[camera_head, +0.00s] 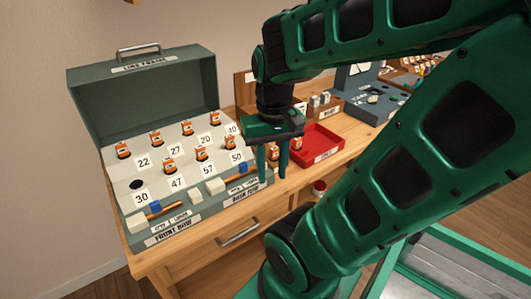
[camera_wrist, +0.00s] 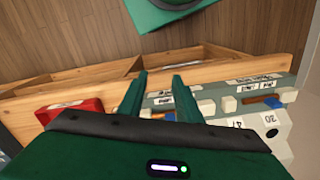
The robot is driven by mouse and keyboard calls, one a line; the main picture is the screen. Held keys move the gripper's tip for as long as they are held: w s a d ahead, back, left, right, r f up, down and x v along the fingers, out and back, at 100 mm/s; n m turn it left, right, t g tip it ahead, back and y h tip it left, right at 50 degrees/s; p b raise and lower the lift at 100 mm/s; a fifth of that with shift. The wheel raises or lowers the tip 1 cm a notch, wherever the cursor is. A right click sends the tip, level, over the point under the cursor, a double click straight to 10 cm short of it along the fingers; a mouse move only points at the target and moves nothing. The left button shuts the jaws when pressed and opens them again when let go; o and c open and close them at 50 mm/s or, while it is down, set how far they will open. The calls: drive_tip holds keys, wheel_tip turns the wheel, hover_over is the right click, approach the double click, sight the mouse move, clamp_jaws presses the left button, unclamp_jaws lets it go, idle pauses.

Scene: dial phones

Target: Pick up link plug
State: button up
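My gripper (camera_head: 273,174) points down near the table's front edge, right of the grey line finder case (camera_head: 140,105). It is open, and no object is visibly held. In the wrist view its green fingers (camera_wrist: 158,98) stand apart. A small orange-and-white plug (camera_head: 297,143) stands by the red tray (camera_head: 323,140), just behind the gripper. More orange shows between the fingers, partly hidden. Several similar orange plugs, such as one by 57 (camera_head: 201,154), stand on the case's numbered panel. Which one is the link plug I cannot tell.
The case's front strip carries white and blue blocks and orange rods (camera_head: 163,208). A dark hole (camera_head: 136,184) shows above 30. A wooden drawer (camera_head: 235,238) sits below. A blue-grey unit (camera_head: 370,95) stands at the back right. My arm hides much of the right side.

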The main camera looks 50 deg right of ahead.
drive_tip(key=shift+d, duration=0.1)
drive_tip(key=shift+o, duration=0.7)
drive_tip(key=shift+s+r, duration=0.15)
drive_tip(key=shift+s, duration=0.15)
drive_tip(key=m, duration=1.4)
approach(274, 148)
drive_tip(key=shift+s, duration=0.1)
drive_tip(key=shift+f, duration=5.25)
clamp_jaws()
